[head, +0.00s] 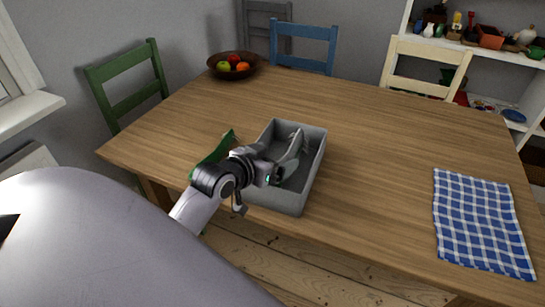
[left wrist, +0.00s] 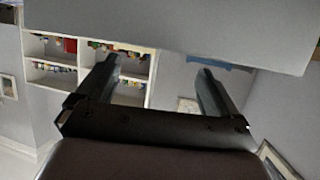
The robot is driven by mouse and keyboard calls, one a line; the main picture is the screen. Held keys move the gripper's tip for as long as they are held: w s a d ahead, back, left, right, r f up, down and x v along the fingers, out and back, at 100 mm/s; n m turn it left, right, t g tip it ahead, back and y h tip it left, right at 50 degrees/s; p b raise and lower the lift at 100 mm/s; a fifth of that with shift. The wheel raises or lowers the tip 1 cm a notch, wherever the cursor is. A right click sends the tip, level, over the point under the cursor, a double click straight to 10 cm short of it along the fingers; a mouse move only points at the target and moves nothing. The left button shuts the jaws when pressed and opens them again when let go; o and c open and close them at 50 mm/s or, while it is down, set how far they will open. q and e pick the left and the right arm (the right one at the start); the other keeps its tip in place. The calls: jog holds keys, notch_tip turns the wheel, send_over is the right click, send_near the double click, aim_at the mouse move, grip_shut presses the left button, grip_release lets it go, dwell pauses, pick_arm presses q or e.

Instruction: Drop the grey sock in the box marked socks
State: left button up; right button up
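A grey open box (head: 314,160) stands on the wooden table, left of the middle. I see no marking on it from here. My left gripper (head: 293,150) reaches over the near left side of the box, with its fingers above or inside the opening; I cannot tell how deep. In the left wrist view its two fingers (left wrist: 156,78) are wide apart with nothing between them. I cannot make out a grey sock; part of the box's inside is hidden by the gripper. My right gripper is not in view.
A fruit bowl (head: 250,72) stands at the table's far left corner. A blue checked cloth (head: 480,222) lies at the right. The table (head: 400,150) is clear between box and cloth. Chairs surround it, including a green one (head: 128,84). A green piece (head: 211,154) shows behind my wrist.

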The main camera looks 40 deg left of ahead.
pick_arm(q)
jog(key=v, duration=0.7)
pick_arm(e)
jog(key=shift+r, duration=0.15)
pick_arm(q)
jog(key=shift+s, duration=0.15)
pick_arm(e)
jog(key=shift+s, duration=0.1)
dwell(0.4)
